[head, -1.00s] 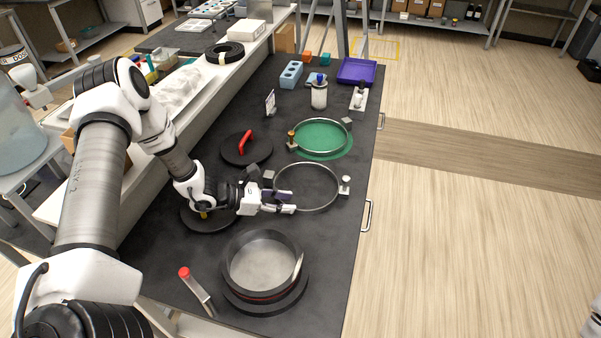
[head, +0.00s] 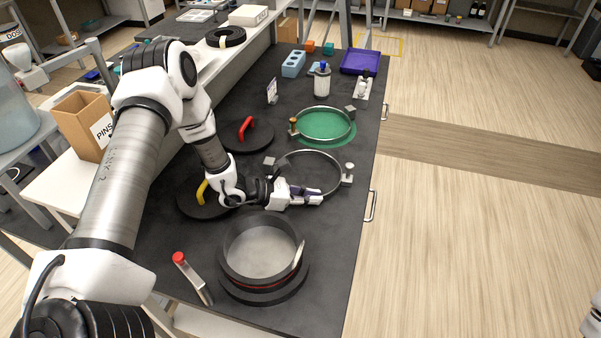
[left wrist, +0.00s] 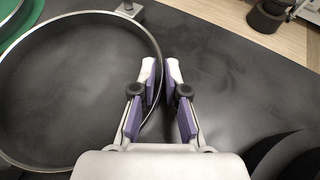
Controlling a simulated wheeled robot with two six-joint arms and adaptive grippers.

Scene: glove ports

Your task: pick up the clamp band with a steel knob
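The clamp band with a steel knob (head: 337,189) lies on the dark bench as a thin grey ring. Its steel knob (head: 348,169) stands on its right side and a grey block (head: 269,161) is on its left. My left gripper (head: 318,198) is at the ring's near side. In the left wrist view, the fingers (left wrist: 161,90) are open, with the wall of the band (left wrist: 158,58) running between them. Gaps show, and no firm grip is visible. A second clamp band, with a brass knob (head: 293,122), lies farther back over a green disc (head: 325,126). My right gripper is out of view.
A round steel vessel (head: 231,260) with a dark rim stands nearer, beside a red-tipped tool (head: 192,277). Dark lids with a red handle (head: 245,127) and a yellow handle (head: 201,191) lie left. A purple tray (head: 360,61) is at the back. The bench's right edge has metal handles (head: 371,206).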

